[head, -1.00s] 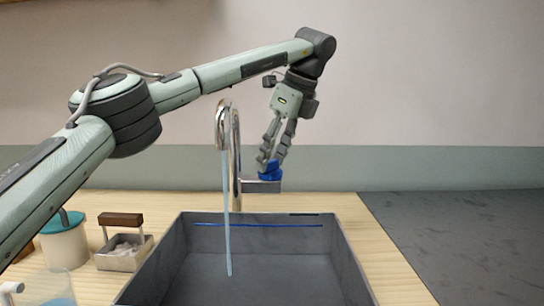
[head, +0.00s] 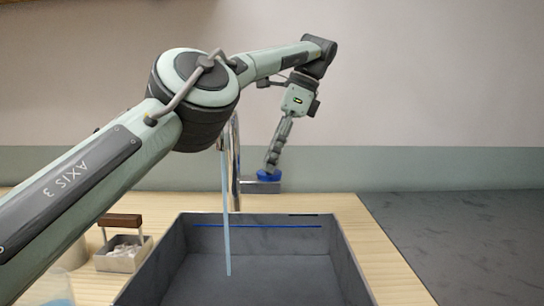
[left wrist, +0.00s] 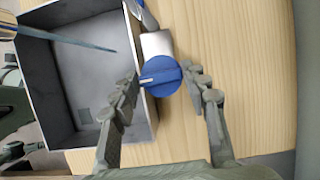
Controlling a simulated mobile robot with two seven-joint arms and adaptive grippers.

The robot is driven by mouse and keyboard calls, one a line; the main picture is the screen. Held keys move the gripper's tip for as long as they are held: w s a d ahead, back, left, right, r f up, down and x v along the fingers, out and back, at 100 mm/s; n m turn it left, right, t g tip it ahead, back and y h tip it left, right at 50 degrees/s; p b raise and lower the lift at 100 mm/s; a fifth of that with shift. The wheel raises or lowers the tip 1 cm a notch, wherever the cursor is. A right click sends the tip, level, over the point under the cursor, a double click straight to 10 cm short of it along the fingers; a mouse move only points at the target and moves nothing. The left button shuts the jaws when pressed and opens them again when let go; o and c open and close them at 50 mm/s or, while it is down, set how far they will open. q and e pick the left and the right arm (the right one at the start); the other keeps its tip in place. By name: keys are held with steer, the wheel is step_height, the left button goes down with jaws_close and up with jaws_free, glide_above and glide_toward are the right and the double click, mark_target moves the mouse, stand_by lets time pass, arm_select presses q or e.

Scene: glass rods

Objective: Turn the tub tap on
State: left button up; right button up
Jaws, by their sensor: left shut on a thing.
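The chrome tap (head: 236,160) stands behind the dark grey tub (head: 350,255). A pale blue stream of water (head: 226,215) runs from it down into the tub. The tap's blue knob (head: 268,176) sits on the end of a short side arm. My left gripper (head: 271,163) comes down from above and is shut on the knob. In the left wrist view the fingers (left wrist: 160,74) lie on either side of the knob (left wrist: 163,86), which has a pale pointer line facing left. My arm hides the top of the spout. My right gripper is not in view.
A small grey caddy (head: 106,262) with a brown handle and pale contents stands left of the tub. A clear vessel with blue liquid (head: 58,290) is at the lower left. A dark counter (head: 460,230) lies to the right. The wood beside the knob is clear.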

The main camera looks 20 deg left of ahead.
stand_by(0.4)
arm_select(q)
steer(key=o, duration=1.2)
steer(key=shift+c, duration=0.2)
steer(key=shift+m, duration=0.3)
